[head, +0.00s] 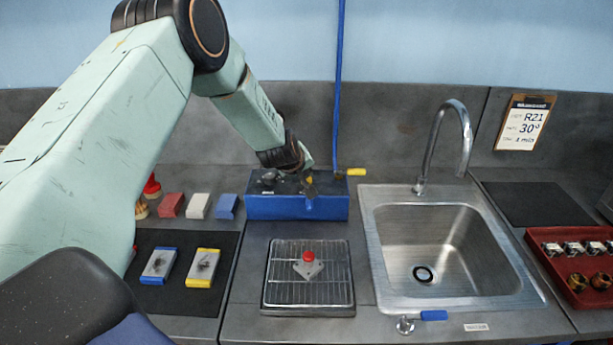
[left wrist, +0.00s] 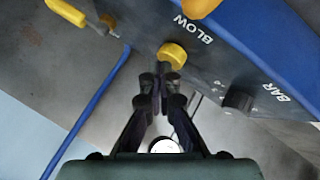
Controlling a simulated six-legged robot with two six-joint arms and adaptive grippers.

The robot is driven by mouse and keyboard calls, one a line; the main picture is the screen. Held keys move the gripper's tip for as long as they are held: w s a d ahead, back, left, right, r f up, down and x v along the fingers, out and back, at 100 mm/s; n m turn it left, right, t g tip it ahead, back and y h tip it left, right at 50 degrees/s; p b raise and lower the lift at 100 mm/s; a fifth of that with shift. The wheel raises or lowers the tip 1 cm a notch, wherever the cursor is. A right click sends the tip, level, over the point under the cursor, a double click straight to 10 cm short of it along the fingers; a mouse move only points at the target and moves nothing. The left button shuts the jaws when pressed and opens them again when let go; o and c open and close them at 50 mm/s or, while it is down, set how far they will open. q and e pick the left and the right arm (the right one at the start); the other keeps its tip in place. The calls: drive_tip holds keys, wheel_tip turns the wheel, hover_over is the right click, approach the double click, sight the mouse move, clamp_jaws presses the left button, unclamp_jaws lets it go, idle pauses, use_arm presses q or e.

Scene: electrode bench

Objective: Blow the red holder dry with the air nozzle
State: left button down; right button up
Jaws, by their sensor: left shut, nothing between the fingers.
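The red holder (head: 307,257), a grey piece with a red top, sits on the wire rack (head: 335,293) in the head view. The yellow air nozzle (head: 356,172) is at the right end of the blue box (head: 275,208), by the hanging blue hose (head: 338,90). The left wrist view shows the nozzle (left wrist: 66,12) at upper left. My left gripper (head: 308,180) is over the box; in the left wrist view its shut, empty fingers (left wrist: 160,80) point at the yellow BLOW knob (left wrist: 173,54). Whether they touch it I cannot tell. My right gripper is not in view.
A steel sink (head: 440,250) with a tall tap (head: 440,140) lies right of the rack. Red, white and blue blocks (head: 198,205) stand left of the box. A black mat (head: 180,297) bears two pads. A red tray (head: 570,270) stands far right.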

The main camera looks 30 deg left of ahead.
use_arm(q)
drive_tip(key=shift+r+p, duration=0.35)
drive_tip(key=shift+r, duration=0.25)
drive_tip(key=shift+r, duration=0.1)
wheel_tip(320, 180, up, 5)
drive_tip(key=p, duration=0.4)
drive_tip(key=shift+p, duration=0.4)
drive_tip(key=shift+f, duration=0.2)
